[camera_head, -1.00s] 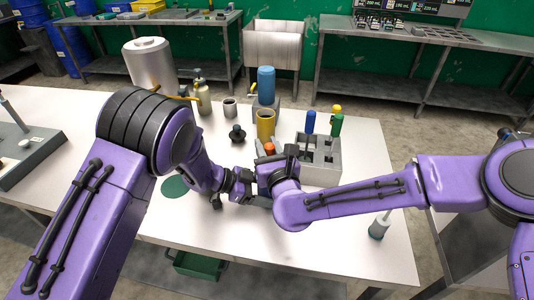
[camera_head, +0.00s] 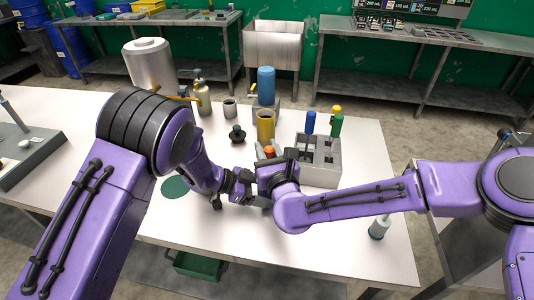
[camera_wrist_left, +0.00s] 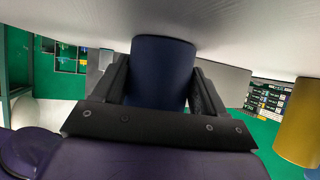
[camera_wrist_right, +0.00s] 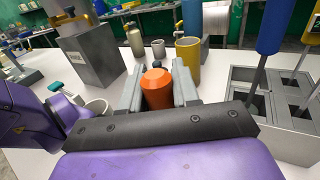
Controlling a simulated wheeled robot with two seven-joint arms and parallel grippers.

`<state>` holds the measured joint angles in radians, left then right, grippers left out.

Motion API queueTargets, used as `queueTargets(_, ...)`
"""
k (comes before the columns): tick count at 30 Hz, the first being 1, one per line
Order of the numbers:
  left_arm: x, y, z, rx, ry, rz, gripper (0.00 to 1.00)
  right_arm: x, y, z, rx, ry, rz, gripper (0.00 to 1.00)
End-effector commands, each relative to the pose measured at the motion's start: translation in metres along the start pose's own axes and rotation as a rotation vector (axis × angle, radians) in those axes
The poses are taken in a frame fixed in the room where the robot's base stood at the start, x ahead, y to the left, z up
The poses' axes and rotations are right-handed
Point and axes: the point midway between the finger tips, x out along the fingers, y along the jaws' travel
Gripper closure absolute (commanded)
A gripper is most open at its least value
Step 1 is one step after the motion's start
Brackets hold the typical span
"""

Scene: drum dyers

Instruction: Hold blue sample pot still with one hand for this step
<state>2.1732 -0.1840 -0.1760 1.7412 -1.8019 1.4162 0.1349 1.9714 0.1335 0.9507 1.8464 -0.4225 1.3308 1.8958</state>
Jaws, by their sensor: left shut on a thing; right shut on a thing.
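The blue sample pot (camera_wrist_left: 162,72) shows in the left wrist view as a dark blue cylinder between the two fingers of my left gripper (camera_wrist_left: 160,90), which is shut on it. In the head view the pot is hidden by my arms. My right gripper (camera_wrist_right: 158,90) is shut on an orange-topped tool (camera_wrist_right: 157,87). The orange top (camera_head: 270,150) also shows in the head view, just behind my right wrist. The tool's lower end is hidden. The two grippers are close together over the front middle of the white table (camera_head: 225,245).
A grey rack (camera_head: 322,176) with blue, green and yellow tools stands right of the grippers. A yellow cup (camera_head: 265,124) stands behind them, with a black knobbed piece (camera_head: 237,134) to its left. A green disc (camera_head: 174,186) lies left.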

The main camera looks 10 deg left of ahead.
Motion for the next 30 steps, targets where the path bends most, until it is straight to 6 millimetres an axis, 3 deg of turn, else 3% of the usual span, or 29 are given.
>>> queueTargets(7,0.0,0.0,0.0,0.0,0.001,0.0,0.5,0.0,0.0,0.024,0.0,-0.001,0.0,1.0)
queueTargets(20,0.0,0.0,-0.001,0.0,0.001,0.0,0.5,0.0,0.0,-0.018,-0.001,0.001,0.001,1.0)
queueTargets(30,0.0,0.0,0.0,0.0,0.001,0.0,0.5,0.0,0.0,-0.021,-0.001,-0.001,0.001,1.0)
